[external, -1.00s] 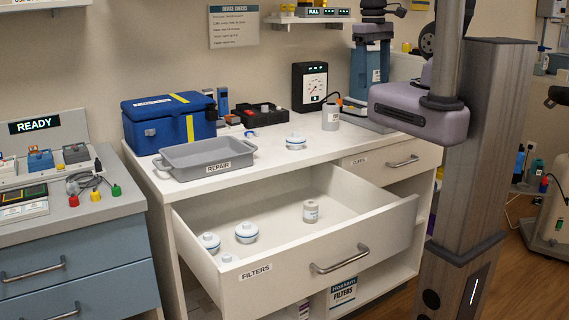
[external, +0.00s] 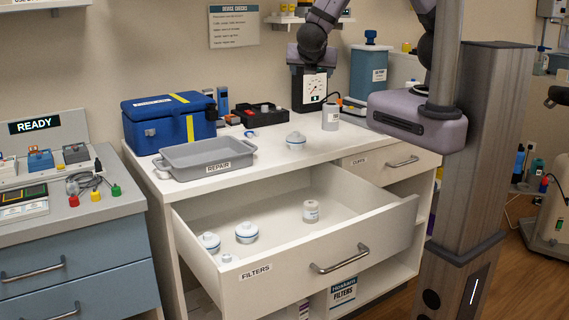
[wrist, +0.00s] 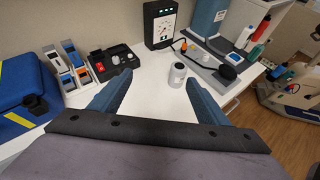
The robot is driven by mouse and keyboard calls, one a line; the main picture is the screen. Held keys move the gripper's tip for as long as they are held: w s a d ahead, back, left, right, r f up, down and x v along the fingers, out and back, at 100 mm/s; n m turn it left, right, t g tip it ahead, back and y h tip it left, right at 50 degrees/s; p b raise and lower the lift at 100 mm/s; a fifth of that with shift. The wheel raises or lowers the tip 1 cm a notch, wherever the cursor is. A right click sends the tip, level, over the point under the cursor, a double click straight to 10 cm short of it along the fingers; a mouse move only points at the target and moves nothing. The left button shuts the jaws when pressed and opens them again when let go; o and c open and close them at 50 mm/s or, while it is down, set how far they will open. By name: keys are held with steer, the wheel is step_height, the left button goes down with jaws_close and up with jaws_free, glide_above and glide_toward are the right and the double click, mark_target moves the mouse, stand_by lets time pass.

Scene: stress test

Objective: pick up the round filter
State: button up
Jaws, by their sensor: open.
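Round white filters with blue bands show in the external view. One round filter (external: 296,142) sits on the white counter, right of the grey tray. Two more, a round filter (external: 247,233) and another round filter (external: 209,242), lie in the open drawer (external: 340,247). My gripper (external: 312,72) is high above the back of the counter, in front of the gauge box and well above the counter filter. In the wrist view my gripper (wrist: 158,76) has its blue fingers wide apart with nothing between them. No round filter is visible there.
A grey canister (external: 330,117) stands near the gauge box (external: 311,90). A blue cooler box (external: 168,121) and grey REPAIR tray (external: 206,160) stand at left. A black bin (external: 262,114) is behind. The drawer also holds a small beige cylinder (external: 311,211).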

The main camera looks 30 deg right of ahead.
mark_target(297, 133)
steer(key=a+n+t+y, duration=0.1)
steer(key=a+n+t, duration=0.15)
steer(key=a, duration=0.25)
steer(key=shift+g, duration=0.45)
steer(key=f, duration=1.8)
steer(key=shift+w+d+f, duration=0.15)
steer(key=shift+w+d, duration=0.1)
steer(key=shift+d, duration=0.15)
steer(key=shift+p+x, duration=1.05)
steer(key=shift+x, duration=0.65)
steer(key=shift+a+p+x, duration=0.2)
steer(key=shift+p+x, duration=0.75)
steer(key=shift+x, duration=1.05)
steer(key=shift+f, duration=0.15)
steer(key=c, duration=1.1)
step_height(297, 133, up, 10)
steer(key=b, duration=0.2)
steer(key=shift+b, duration=0.4)
